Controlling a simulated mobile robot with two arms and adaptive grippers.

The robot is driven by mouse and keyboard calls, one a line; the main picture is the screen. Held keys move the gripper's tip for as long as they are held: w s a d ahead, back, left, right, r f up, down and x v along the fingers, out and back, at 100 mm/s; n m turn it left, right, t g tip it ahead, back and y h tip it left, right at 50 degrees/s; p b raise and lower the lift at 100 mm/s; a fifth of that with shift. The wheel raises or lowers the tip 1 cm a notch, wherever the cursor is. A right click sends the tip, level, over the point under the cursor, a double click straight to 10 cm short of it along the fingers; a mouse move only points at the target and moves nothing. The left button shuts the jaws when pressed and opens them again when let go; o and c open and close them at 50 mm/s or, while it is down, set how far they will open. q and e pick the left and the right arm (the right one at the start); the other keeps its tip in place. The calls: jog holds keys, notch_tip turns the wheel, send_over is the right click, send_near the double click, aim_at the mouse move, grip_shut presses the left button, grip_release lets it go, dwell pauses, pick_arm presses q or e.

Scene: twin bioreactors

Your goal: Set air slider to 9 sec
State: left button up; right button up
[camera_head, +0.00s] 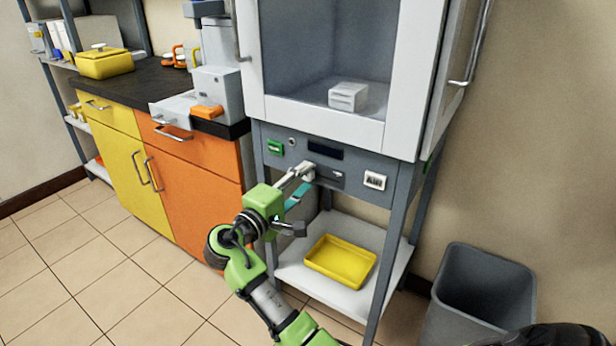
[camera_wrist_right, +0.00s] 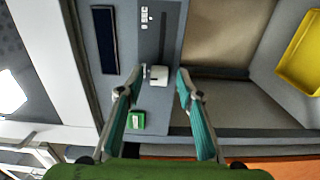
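Whether the tips reach knob depth is unclear. My left gripper is not in view.
A green button (camera_head: 275,147) and a dark display (camera_head: 325,151) are on the panel near the gripper. A yellow tray (camera_head: 341,262) lies on the shelf below. A grey bin (camera_head: 484,290) stands at right, and orange and yellow cupboards (camera_head: 195,185) at left.

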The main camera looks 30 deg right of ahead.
aim_at(339, 183)
jog(key=shift+a, duration=0.1)
grip_shut()
jog(key=shift+s+r, duration=0.1)
jog(key=shift+s, duration=0.15)
jog(key=s+p, duration=0.1)
jog(key=s+d+p, duration=0.1)
jog(key=shift+s+d+r+p, duration=0.15)
jog(key=shift+s+p, duration=0.1)
jog(key=shift+p, duration=0.05)
jog(key=s, duration=0.1)
jog(key=s+d+p, duration=0.1)
jog(key=s, duration=0.1)
jog(key=shift+s+d+f+p, duration=0.2)
jog(key=shift+s+d+p, duration=0.1)
jog(key=shift+p, duration=0.1)
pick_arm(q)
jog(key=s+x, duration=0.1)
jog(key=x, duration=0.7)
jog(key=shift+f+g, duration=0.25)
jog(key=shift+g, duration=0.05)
pick_arm(e)
jog(key=shift+s+f, duration=0.1)
jog(key=shift+s, duration=0.05)
